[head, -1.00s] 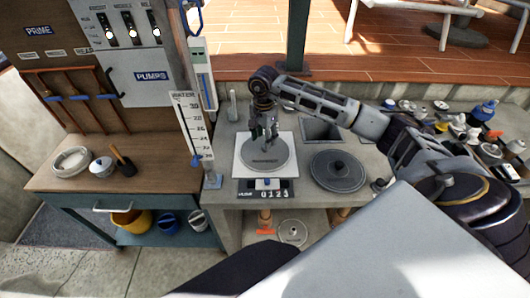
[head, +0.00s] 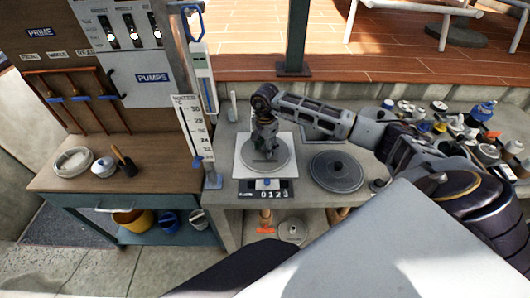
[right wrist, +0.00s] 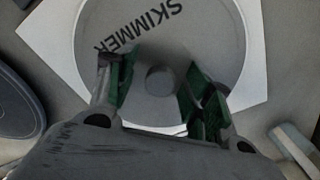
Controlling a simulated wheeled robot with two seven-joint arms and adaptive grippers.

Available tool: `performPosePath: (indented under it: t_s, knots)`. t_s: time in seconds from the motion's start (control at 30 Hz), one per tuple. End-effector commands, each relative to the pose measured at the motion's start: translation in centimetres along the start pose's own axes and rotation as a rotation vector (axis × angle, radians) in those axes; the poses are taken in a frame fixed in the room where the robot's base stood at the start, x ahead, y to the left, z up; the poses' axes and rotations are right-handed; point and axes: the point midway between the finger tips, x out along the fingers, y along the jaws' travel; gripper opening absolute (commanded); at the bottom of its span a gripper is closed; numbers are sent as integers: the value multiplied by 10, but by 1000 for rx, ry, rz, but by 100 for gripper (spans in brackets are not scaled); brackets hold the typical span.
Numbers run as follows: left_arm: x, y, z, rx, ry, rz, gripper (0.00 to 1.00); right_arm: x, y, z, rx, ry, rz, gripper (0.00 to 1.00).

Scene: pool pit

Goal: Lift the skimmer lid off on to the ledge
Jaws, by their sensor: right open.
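The skimmer lid (head: 279,163) is a grey disc lying flat in a white square surround (head: 243,172) on the grey ledge (head: 222,185). In the right wrist view the lid (right wrist: 212,45) shows the word SKIMMER and a small round knob (right wrist: 160,80) near its middle. My right gripper (head: 265,152) is above the lid, pointing down. In the right wrist view the right gripper (right wrist: 158,86) is open, with its green-padded fingers on either side of the knob and a gap to each. My left gripper is not in view.
A dark round lid (head: 337,171) lies to the right of the skimmer. A counter display (head: 264,194) is at its front, and a thermometer board (head: 192,128) stands left. Bottles and cups (head: 440,107) crowd the right. Ledge space around the dark lid is narrow.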

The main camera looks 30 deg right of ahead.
Motion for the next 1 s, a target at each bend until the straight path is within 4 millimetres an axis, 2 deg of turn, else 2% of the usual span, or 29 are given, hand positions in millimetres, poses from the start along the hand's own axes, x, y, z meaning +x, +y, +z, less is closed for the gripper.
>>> performPosePath:
  t_s: [0.4,0.8,1.0]
  knots:
    - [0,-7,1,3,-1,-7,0,0,0,0,1,0,0,51]
    - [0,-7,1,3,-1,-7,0,1,0,0,1,1,1,1]
    - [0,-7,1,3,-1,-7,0,0,0,0,1,1,0,0]
